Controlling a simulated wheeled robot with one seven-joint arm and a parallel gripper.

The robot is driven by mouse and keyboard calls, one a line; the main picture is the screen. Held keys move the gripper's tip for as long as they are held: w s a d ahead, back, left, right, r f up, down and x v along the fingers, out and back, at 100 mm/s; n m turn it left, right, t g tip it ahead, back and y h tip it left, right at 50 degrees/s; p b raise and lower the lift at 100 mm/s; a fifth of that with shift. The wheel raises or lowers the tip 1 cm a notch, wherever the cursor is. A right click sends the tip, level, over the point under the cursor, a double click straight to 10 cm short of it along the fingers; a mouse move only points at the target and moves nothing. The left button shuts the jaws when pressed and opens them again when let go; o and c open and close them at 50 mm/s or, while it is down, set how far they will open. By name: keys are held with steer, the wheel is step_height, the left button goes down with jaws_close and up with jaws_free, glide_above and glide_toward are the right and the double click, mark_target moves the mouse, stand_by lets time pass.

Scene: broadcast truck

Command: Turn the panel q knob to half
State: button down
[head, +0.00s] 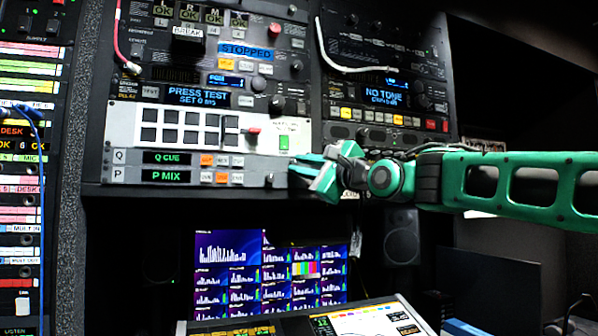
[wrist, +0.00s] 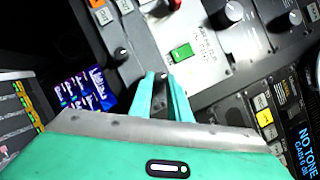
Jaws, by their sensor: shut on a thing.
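The Q strip (head: 130,157) is on the panel at the left of the head view. It has a "Q CUE" display (head: 167,158) and buttons. My gripper (head: 298,170) is at the right end of the Q and P strips. In the wrist view, its fingers (wrist: 160,80) are closed on a small dark knob between them, apparently the Q knob. The fingers hide most of it, and I cannot read its pointer. Another dark knob (wrist: 122,53) stands on the P strip beside the fingers; it also shows in the head view (head: 268,180).
A green switch (head: 284,142) sits just above my gripper, and a red lever (head: 254,131) is to its left. More knobs (wrist: 229,14) stand nearby. Below are lit monitors (head: 270,268) and a desk console (head: 350,318). My arm reaches in from the right.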

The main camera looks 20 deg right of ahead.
steer(key=shift+w+d+f, duration=0.1)
steer(key=shift+d+f, duration=0.05)
steer(key=shift+f, duration=0.15)
steer(key=c, duration=1.7)
jaws_free()
steer(key=shift+o, duration=0.2)
steer(key=shift+r, duration=0.1)
steer(key=v, duration=1)
steer(key=shift+s, duration=0.35)
